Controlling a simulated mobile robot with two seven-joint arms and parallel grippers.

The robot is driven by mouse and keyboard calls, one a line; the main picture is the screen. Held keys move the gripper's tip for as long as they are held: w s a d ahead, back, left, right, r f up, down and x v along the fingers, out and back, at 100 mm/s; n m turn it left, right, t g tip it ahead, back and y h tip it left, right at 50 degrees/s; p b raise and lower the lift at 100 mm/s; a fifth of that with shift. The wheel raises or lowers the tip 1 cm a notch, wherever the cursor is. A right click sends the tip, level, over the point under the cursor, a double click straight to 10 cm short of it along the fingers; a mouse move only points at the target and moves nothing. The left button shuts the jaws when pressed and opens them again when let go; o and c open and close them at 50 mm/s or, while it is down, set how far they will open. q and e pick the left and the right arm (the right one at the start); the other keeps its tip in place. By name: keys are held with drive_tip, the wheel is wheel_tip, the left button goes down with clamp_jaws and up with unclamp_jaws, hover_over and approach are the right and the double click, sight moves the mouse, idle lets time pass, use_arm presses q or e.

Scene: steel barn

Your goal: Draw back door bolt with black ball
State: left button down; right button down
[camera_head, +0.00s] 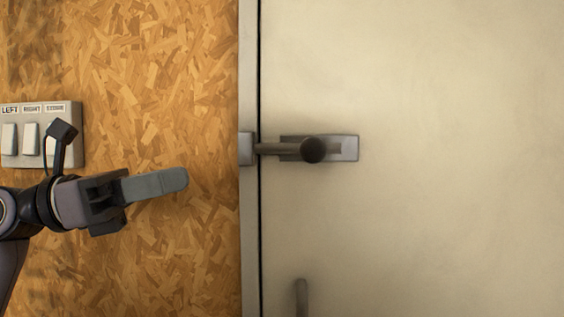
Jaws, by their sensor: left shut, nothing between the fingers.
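The door bolt (275,148) is a grey rod on a metal plate (350,148) fixed to the pale door (430,220). Its black ball (313,150) sticks out towards me near the middle of the plate. The rod spans the gap at the door's left edge and reaches the keeper (246,148) on the frame. My left gripper (180,180) is shut and empty, pointing right in front of the chipboard wall. It is left of the bolt and a little lower, apart from it. My right gripper is not in view.
A switch panel (70,135) with labelled white rockers is on the wall at the left, partly behind my left wrist. A grey handle (301,297) stands on the door at the bottom edge of the view. The door right of the bolt is clear.

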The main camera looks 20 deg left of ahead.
sight(305, 159)
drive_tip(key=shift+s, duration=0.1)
